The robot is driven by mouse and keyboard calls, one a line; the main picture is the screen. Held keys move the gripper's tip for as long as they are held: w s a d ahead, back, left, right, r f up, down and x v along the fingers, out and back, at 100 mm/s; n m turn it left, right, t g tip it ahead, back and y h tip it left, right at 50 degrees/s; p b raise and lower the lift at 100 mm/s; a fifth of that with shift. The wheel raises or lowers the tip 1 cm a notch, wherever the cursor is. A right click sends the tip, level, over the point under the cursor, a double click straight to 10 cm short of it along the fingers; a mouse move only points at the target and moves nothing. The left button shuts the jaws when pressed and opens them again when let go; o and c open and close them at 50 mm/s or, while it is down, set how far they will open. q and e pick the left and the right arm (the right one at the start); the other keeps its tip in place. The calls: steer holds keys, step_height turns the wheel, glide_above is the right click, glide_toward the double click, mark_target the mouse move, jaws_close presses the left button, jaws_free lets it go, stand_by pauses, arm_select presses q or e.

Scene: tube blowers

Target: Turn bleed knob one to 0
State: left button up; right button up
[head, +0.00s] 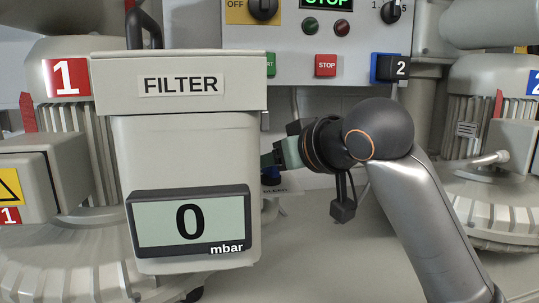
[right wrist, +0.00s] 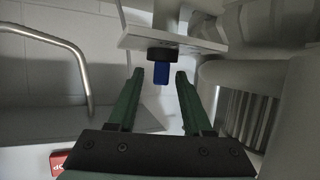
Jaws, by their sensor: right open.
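The bleed knob (right wrist: 161,70) is a blue grip on a round black base, mounted on a pale plate in the right wrist view. In the head view a blue bit of the knob (head: 271,175) shows beside the filter housing, partly hidden by my gripper. A partly covered label sits by it. My right gripper (right wrist: 160,76) has its green fingers apart, with nothing held. In the wrist view the blue grip appears between the two fingertips; I cannot tell whether they touch it. In the head view the right gripper (head: 275,158) reaches behind the filter's right edge. My left gripper is out of view.
The filter housing (head: 185,150) with a display (head: 190,222) reading 0 mbar stands close at left. Blower 1 (head: 55,130) is behind it and blower 2 (head: 490,140) at right. The control panel (head: 350,40) is behind. A bent metal pipe (right wrist: 80,60) runs left in the wrist view.

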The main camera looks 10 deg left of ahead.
steer(key=shift+w+a+f, duration=0.15)
steer(key=shift+w+a, duration=0.05)
jaws_close()
stand_by(0.4)
